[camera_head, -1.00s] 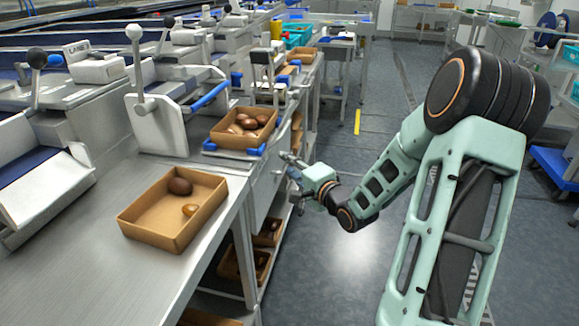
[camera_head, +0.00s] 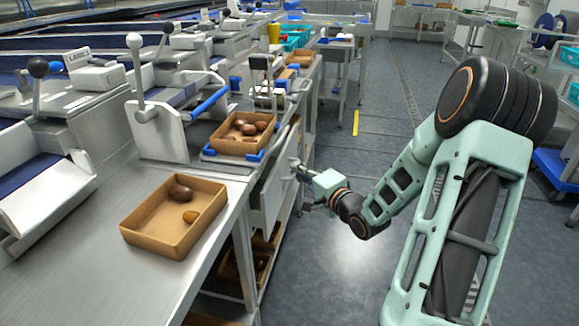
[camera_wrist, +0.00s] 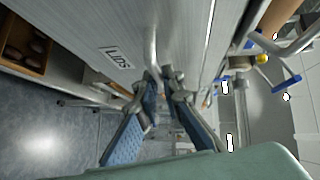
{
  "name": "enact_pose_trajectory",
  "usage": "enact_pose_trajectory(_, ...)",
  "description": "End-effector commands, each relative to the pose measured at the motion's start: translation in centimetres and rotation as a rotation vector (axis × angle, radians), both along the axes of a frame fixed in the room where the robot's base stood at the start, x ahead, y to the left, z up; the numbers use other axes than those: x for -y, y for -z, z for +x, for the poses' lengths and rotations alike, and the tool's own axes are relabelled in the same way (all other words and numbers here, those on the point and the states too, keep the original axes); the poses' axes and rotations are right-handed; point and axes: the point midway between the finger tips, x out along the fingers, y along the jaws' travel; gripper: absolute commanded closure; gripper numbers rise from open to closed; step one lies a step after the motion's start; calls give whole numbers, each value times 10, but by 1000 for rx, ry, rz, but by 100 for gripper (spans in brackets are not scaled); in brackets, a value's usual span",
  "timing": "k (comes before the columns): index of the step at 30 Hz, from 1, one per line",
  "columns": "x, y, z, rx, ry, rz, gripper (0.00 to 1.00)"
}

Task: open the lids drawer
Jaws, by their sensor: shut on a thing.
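The lids drawer (camera_head: 270,197) is in the side of the steel bench and stands partly pulled out, its front out past the bench edge. In the wrist view its grey front (camera_wrist: 75,38) carries a label reading LIDS (camera_wrist: 118,57). My gripper (camera_head: 298,170) is at the drawer front. In the wrist view my gripper (camera_wrist: 162,78) is shut on the bar handle (camera_wrist: 150,48), with its fingers on either side of the bar. The inside of the drawer is mostly hidden.
More brown boxes sit on the shelf below the drawer. The floor (camera_head: 330,285) right of the bench is clear around my arm.

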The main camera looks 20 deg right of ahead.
Motion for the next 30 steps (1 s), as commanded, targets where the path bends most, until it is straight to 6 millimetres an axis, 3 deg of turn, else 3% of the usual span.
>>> enact_pose_trajectory(18, 130, -3, -87, -4, 6, 0, 100)
enact_pose_trajectory(24, 156, -2, -105, -4, 4, 0, 100)
enact_pose_trajectory(30, 169, 0, -114, -3, 2, 0, 100)
